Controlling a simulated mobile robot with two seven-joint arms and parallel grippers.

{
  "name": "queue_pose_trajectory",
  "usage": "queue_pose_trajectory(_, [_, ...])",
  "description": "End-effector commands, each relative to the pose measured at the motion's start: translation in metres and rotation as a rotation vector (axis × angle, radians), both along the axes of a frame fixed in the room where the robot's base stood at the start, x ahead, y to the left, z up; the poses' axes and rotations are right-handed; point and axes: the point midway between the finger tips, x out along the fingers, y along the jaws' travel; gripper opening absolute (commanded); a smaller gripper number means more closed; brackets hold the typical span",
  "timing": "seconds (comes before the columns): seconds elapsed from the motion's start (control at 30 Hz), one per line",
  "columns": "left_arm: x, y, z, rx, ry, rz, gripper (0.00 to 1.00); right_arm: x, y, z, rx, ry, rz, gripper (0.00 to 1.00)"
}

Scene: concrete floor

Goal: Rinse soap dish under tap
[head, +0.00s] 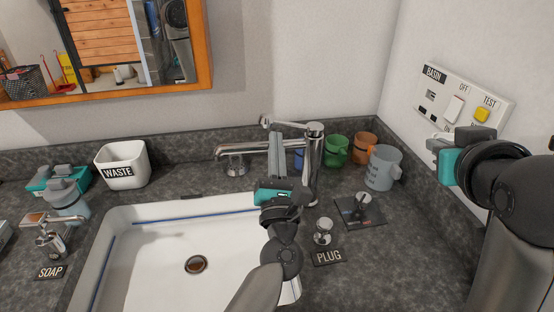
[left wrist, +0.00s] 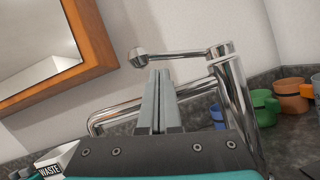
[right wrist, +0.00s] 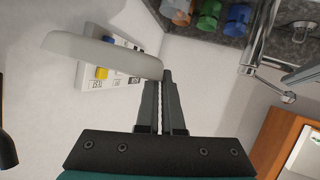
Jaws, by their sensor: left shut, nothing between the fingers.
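My right gripper (right wrist: 165,85) is shut on the edge of a pale, flat, rounded piece (right wrist: 100,55), which looks like the soap dish seen side-on. In the head view this gripper (head: 462,140) is raised at the right, by the wall panel and away from the sink. My left gripper (head: 278,140) is shut and empty, fingers pointing up beside the chrome tap (head: 313,160). In the left wrist view its fingertips (left wrist: 160,75) are just below and right of the knob end of the tap's lever (left wrist: 175,54). I see no water stream.
The white sink (head: 150,260) is empty. A WASTE bin (head: 122,165) and SOAP dispenser (head: 50,240) stand left. Green (head: 336,151), orange (head: 364,148) and grey (head: 383,168) cups stand right of the tap, with the PLUG knob (head: 323,231) nearer. A switch panel (head: 463,98) is on the wall.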

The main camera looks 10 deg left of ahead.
Motion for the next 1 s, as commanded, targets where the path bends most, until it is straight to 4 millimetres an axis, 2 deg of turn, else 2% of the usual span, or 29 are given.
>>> queue_pose_trajectory(0.17, [0.009,0.002,0.004,-0.001,0.000,-0.001,0.00,0.000,0.000,0.001,0.000,-0.001,0.000,0.00])
queue_pose_trajectory(0.53, [0.009,0.002,0.005,0.002,0.002,-0.001,0.00,0.000,0.000,0.002,0.000,-0.001,0.000,0.00])
queue_pose_trajectory(0.8, [0.008,0.000,0.019,0.055,0.023,0.000,0.00,0.000,0.000,0.020,0.000,-0.001,0.000,0.00])
queue_pose_trajectory(1.0, [0.008,-0.001,0.019,0.069,0.028,-0.001,0.00,0.000,0.000,0.020,0.000,-0.001,0.000,0.00])
